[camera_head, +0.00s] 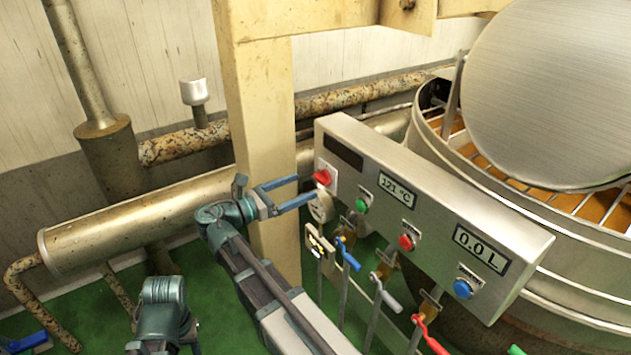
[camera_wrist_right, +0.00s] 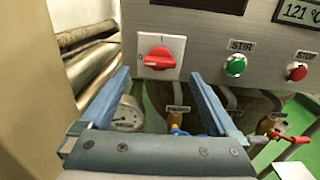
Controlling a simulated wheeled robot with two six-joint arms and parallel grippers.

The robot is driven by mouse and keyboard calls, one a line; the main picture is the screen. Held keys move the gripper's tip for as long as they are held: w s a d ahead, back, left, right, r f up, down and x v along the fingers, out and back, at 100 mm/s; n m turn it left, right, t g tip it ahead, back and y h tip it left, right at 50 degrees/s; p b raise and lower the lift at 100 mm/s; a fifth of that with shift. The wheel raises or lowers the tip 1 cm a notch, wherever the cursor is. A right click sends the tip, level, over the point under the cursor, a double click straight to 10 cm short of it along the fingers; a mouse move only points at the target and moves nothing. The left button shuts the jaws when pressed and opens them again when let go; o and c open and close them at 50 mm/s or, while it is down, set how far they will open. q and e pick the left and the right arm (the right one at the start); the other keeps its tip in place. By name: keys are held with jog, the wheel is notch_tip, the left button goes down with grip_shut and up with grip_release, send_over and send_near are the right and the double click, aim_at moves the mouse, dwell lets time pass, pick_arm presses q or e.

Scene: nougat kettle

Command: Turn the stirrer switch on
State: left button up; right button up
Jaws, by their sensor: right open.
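A red rotary switch (camera_head: 322,177) on a white plate sits at the left end of the steel control panel. In the right wrist view its red handle (camera_wrist_right: 159,60) lies roughly level across the plate. A green button (camera_head: 361,205) to its right has a label reading STIR above it in the right wrist view (camera_wrist_right: 235,65). My right gripper (camera_head: 307,186) is open and empty, just left of the red switch in the head view. In the right wrist view its fingers (camera_wrist_right: 160,78) stand apart, below and either side of the switch. No left gripper fingers show.
Right along the panel (camera_head: 436,215) are a red button (camera_head: 407,242), a blue button (camera_head: 463,289) and displays reading 121 °C and 0.0 L. A round gauge (camera_wrist_right: 127,115) and several coloured valve handles sit below. A beige post (camera_head: 262,130) stands behind my right gripper. The steel kettle (camera_head: 590,285) is at right.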

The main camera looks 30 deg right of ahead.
aim_at(318, 180)
jog(key=shift+w+d, duration=0.2)
jog(key=shift+d, duration=2.7)
jog(key=c, duration=1.4)
